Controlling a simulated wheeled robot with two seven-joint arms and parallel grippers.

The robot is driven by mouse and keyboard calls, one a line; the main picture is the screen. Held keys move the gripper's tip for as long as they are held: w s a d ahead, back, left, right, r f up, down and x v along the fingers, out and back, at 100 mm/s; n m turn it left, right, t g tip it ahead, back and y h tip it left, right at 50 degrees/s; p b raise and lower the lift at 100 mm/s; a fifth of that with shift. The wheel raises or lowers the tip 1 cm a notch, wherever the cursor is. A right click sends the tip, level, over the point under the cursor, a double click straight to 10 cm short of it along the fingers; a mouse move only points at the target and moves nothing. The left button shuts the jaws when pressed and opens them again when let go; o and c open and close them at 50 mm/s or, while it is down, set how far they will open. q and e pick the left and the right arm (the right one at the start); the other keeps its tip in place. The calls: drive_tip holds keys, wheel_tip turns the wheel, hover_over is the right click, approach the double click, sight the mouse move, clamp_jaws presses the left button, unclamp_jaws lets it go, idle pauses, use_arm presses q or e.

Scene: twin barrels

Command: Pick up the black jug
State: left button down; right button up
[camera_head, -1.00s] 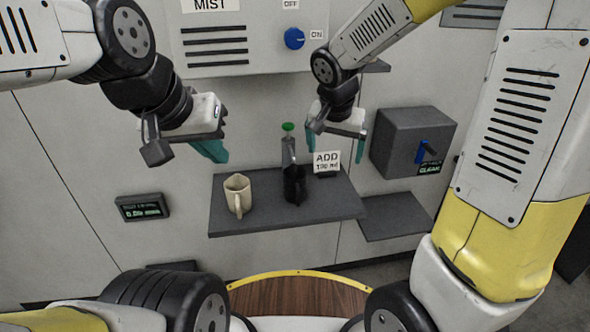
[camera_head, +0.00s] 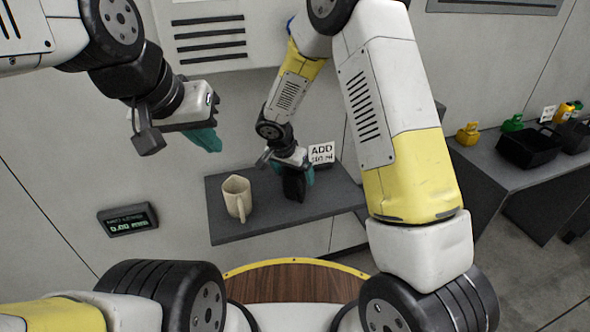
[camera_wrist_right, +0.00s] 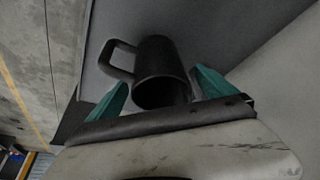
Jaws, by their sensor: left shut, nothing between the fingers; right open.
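The black jug (camera_head: 293,184) stands on the grey wall shelf (camera_head: 262,226), partly hidden by my right gripper in the head view. In the right wrist view the jug (camera_wrist_right: 160,70) shows its open mouth and its handle toward the left. My right gripper (camera_head: 288,164) is open, and its teal fingers (camera_wrist_right: 158,92) lie on either side of the jug, with the jug's rim near the gap between them. I cannot tell whether they touch it. My left gripper (camera_head: 206,140) is shut and empty, in the air above and left of the shelf.
A cream jug (camera_head: 236,197) stands on the shelf left of the black jug. An "ADD" sign (camera_head: 321,153) stands behind at the right. A side table (camera_head: 500,170) at the right holds a black tray (camera_head: 528,148) and several coloured items.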

drive_tip(key=shift+x, duration=1.2)
drive_tip(key=c, duration=1.6)
drive_tip(key=shift+r, duration=0.1)
